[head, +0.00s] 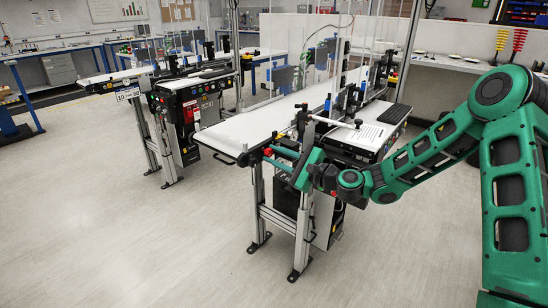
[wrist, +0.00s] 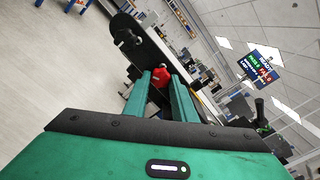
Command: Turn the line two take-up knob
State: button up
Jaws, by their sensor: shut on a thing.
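A small red knob (head: 268,152) sits at the near end of the closer belt conveyor (head: 245,126), beside its frame. It also shows in the wrist view (wrist: 160,76), between my green fingers. My gripper (head: 273,156) reaches it from the right and is shut on it. In the wrist view one finger of my gripper (wrist: 159,84) lies on each side of the knob. The fingers partly cover it, so I cannot tell how far it is turned. No line number is readable near it.
A second belt conveyor (head: 129,75) stands farther back on the left, with a red part (head: 188,113) on its side box. A dark round conveyor part (wrist: 140,45) is close to my fingers. A screen (wrist: 264,65) hangs beyond. The floor (head: 110,230) in front is clear.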

jog(key=shift+w+d+f+m, duration=0.2)
jog(key=shift+d+m, duration=0.1)
jog(key=shift+m, duration=0.1)
jog(key=o, duration=0.8)
jog(key=shift+c, duration=0.2)
jog(key=shift+a+r, duration=0.1)
jog(key=shift+s, duration=0.1)
jog(key=v, duration=1)
jog(key=shift+s+d, duration=0.2)
jog(key=shift+d, duration=0.1)
